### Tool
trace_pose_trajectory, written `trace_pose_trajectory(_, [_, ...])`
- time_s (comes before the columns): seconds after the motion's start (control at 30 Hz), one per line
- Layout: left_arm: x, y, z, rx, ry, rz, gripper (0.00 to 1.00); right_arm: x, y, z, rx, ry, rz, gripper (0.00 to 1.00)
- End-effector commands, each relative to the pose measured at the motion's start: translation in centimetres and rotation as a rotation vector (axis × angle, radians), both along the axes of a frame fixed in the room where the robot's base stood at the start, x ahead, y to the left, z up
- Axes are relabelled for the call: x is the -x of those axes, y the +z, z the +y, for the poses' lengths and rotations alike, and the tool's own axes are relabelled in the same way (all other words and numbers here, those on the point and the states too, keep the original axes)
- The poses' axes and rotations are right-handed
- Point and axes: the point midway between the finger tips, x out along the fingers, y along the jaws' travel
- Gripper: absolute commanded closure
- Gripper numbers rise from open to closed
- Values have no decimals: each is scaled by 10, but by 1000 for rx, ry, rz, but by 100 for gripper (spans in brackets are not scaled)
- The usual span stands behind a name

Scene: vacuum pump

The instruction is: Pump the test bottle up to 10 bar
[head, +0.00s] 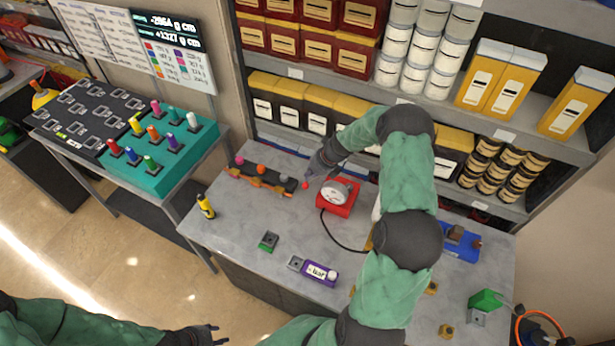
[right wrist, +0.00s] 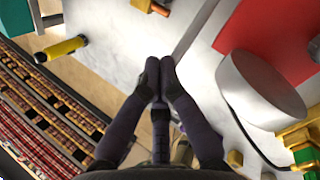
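A red box with a round white gauge (head: 338,192) stands mid-table, a black cable running from it. It also shows in the right wrist view as a red surface (right wrist: 265,40) and a pale cylinder (right wrist: 260,92). A purple box marked "bar" (head: 320,273) lies near the front edge. My right gripper (head: 309,182) is left of the gauge, by a small red ball; its fingertips meet with nothing visible between them in the right wrist view (right wrist: 158,65). My left gripper (head: 217,334) is low at the left, fingers apart, empty. I cannot make out the test bottle; my right arm hides mid-table.
A dark strip with coloured knobs (head: 262,180) lies at the back left. A yellow bottle (head: 205,206), a green block (head: 268,241) and a blue device (head: 462,243) stand on the table. Stocked shelves rise behind. The table's left front is mostly clear.

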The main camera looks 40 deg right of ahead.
Motion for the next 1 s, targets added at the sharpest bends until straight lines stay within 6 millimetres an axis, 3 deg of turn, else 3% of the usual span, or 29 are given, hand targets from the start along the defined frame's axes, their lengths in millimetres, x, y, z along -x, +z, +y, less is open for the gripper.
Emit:
trace_pose_trajectory(0.3, [0, 16, 0, 0, 0, 0, 60, -5, 13, -9, 1, -1, 0, 100])
trace_pose_trajectory(0.77, [0, 18, 0, 0, 0, 0, 60, -6, 15, -11, 0, 0, 0, 100])
trace_pose_trajectory(1.0, [0, 29, 0, 0, 0, 0, 60, -9, 26, -18, 1, 0, -1, 100])
